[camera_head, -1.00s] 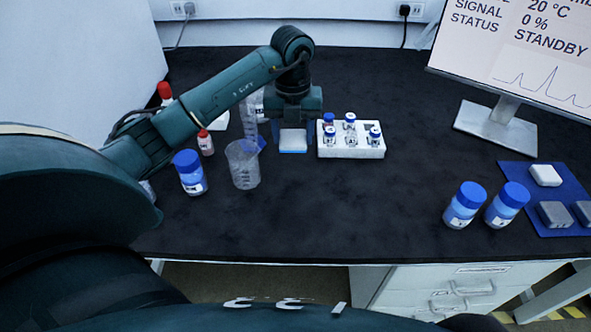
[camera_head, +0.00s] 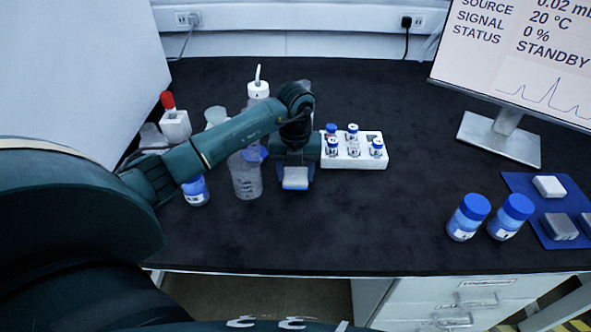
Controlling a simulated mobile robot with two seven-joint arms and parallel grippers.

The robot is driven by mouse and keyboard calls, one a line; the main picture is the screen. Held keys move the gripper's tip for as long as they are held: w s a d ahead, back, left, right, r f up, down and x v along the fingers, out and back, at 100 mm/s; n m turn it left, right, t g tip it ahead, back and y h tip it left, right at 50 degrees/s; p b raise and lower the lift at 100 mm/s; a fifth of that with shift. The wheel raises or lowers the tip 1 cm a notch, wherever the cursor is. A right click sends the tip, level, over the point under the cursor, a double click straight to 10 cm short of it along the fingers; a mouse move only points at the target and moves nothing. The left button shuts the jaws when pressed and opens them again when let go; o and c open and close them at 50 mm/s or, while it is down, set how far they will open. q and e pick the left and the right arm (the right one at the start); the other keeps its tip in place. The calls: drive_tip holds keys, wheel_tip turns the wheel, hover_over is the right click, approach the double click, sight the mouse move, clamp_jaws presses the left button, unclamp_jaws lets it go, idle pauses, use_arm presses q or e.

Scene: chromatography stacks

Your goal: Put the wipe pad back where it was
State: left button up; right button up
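The wipe pad (camera_head: 295,178) is a small pale white block with blue at its edge. It sits at the fingertips of my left gripper (camera_head: 295,174), just left of the white vial rack and right of the clear beaker. The gripper points down and appears shut on the pad; its fingers are mostly hidden by the hand. I cannot tell whether the pad touches the bench. My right gripper is not in view.
The white vial rack (camera_head: 371,162) holds several blue-capped vials. Two blue-lidded jars (camera_head: 467,218) (camera_head: 510,217) and a blue mat (camera_head: 552,232) with blocks are at right. The front middle bench is clear.

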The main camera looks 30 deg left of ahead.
sight(295, 175)
use_arm(q)
drive_tip(key=o, duration=0.5)
drive_tip(key=shift+c, duration=0.2)
wheel_tip(295, 175, up, 12)
drive_tip(key=shift+r+p, duration=0.2)
drive_tip(key=shift+p, duration=0.1)
idle(0.4)
